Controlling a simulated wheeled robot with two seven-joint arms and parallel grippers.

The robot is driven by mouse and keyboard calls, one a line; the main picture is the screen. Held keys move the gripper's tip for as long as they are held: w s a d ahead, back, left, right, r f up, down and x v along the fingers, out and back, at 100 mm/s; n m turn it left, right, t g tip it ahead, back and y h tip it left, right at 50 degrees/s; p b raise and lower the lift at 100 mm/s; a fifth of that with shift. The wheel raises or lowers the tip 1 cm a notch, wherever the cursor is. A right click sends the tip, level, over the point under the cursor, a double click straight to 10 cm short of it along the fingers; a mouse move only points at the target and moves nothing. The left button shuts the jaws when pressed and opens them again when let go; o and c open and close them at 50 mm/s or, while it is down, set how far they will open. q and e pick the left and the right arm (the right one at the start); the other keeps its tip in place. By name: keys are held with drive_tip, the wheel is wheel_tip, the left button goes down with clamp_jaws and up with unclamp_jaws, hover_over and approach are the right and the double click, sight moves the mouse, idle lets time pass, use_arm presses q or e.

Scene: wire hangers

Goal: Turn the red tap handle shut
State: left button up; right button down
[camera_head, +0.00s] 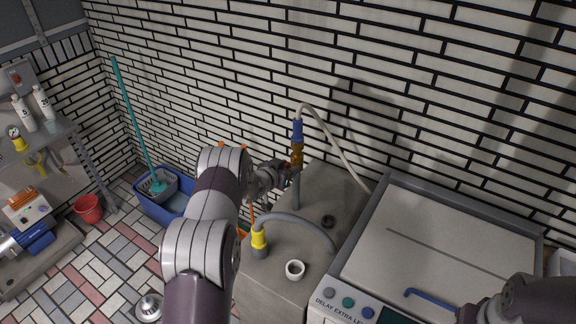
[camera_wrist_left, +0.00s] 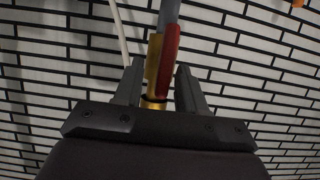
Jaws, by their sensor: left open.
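The red tap handle (camera_wrist_left: 169,46) shows in the left wrist view, lying lengthwise along the grey-blue pipe beside the brass valve body (camera_wrist_left: 154,62). My left gripper (camera_wrist_left: 159,68) is open, with one finger on each side of the valve and handle. A gap shows to the right of the handle; whether either finger touches is unclear. In the head view, the brass valve (camera_head: 297,153) sits below a blue fitting on the standpipe, and my left gripper (camera_head: 290,174) is right at it, partly hiding the handle. Only my right arm shows at lower right; its gripper is out of frame.
A large lidded machine (camera_head: 430,245) stands at right. A pale hose (camera_head: 330,133) arches over the valve, close to the white brick wall.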

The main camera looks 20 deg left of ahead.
use_arm(q)
drive_tip(key=shift+w+a+f, duration=0.15)
drive_tip(key=shift+w+f, duration=0.05)
clamp_jaws()
